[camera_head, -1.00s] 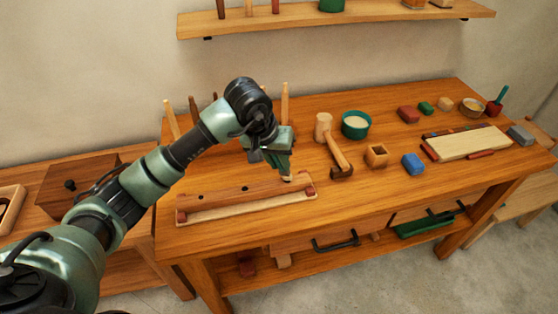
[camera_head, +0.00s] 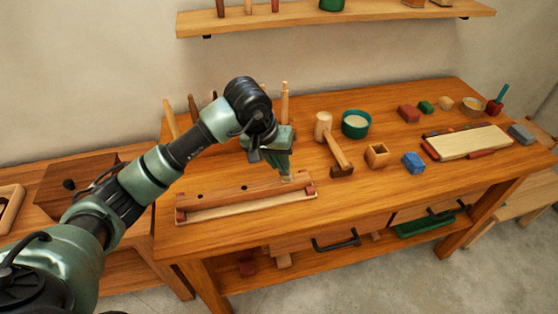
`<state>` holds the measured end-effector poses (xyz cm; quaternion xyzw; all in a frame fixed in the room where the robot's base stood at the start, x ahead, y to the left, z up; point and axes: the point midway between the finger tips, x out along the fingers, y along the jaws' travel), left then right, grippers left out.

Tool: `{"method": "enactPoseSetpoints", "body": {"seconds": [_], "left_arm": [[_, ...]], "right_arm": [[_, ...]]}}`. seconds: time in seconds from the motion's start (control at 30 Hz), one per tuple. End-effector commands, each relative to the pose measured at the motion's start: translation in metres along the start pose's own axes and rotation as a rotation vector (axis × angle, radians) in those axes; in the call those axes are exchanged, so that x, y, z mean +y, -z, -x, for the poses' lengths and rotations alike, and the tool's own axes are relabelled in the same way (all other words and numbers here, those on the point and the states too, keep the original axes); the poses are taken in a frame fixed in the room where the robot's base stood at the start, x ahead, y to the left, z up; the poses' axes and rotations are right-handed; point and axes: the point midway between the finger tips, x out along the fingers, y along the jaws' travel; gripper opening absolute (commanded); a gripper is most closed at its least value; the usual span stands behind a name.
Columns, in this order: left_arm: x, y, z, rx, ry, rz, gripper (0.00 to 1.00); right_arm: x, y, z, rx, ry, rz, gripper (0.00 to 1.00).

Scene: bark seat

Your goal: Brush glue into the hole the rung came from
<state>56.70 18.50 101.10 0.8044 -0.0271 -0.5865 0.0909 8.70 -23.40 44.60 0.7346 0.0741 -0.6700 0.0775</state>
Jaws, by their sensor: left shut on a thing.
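A brown wooden leg (camera_head: 222,192) lies in a pale cradle (camera_head: 250,204) with red blocks at its ends, near the bench's front left. Two dark holes show along its top. My left gripper (camera_head: 284,170) is shut on a small pale-tipped thing (camera_head: 286,178), likely the glue brush, mostly hidden by the fingers. Its tip is at the top of the leg near the right end. I cannot tell whether it is inside a hole there. A green pot (camera_head: 356,125) with whitish contents, possibly the glue, stands to the right. My right gripper is not in view.
Upright sticks (camera_head: 285,102) stand behind my arm. A pale board (camera_head: 468,142) lies farther right. The bench front between is clear.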

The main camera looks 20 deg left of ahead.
Motion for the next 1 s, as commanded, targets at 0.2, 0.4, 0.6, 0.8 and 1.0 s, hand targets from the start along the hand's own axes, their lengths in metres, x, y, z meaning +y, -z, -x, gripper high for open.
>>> {"method": "enactPoseSetpoints", "body": {"seconds": [0.2,0.4,0.6,0.8,1.0], "left_arm": [[-0.0006,-0.0012,-0.0014,-0.003,0.002,0.0,0.0],[-0.0008,-0.0016,-0.0018,-0.004,0.003,0.0,0.0],[-0.0009,-0.0018,-0.0022,-0.005,0.003,0.0,0.0],[-0.0011,-0.002,-0.0025,-0.005,0.004,0.0,0.0],[-0.0013,-0.0022,-0.0027,-0.006,0.004,0.0,0.0]], "right_arm": [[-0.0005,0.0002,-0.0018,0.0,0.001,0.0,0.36],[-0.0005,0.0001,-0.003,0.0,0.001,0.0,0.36],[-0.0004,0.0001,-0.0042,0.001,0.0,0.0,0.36],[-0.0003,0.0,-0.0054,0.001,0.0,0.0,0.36],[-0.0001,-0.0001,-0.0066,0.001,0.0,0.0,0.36]]}}
